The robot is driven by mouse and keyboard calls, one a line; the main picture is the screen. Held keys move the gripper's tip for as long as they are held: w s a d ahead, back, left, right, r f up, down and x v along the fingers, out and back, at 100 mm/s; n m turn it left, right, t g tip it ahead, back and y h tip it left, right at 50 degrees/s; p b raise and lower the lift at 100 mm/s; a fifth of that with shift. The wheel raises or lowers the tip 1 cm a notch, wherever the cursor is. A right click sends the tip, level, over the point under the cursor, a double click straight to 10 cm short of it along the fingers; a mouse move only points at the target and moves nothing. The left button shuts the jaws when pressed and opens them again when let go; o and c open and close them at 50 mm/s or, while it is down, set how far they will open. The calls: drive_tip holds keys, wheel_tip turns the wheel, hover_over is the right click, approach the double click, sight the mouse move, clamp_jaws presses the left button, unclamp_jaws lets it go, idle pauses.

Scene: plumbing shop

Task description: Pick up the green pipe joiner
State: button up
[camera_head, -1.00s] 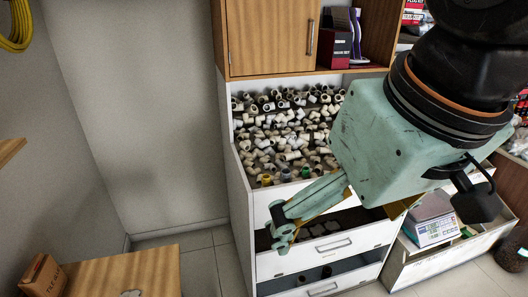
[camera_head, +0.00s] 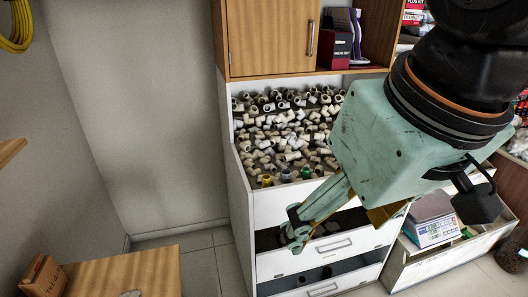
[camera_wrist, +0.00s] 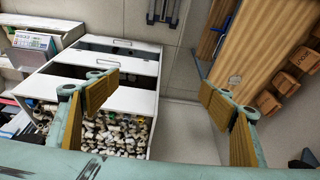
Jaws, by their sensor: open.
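A small green pipe joiner (camera_head: 306,172) sits at the front edge of the bin full of white and cream joiners, in the head view. My gripper (camera_head: 297,238) hangs in front of the white cabinet, lower than the joiner and nearer the camera. It is open and empty. In the wrist view its two fingers are spread wide (camera_wrist: 158,95), with the cabinet and floor beyond them.
The white cabinet (camera_head: 238,200) has open drawers (camera_head: 335,246) below the bin. A yellow joiner (camera_head: 267,180) lies left of the green one. A wooden cupboard (camera_head: 268,38) is above. A scale (camera_head: 434,230) stands to the right, and a wooden table (camera_head: 125,270) at the lower left.

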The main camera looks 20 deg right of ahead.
drive_tip(key=c, duration=1.4)
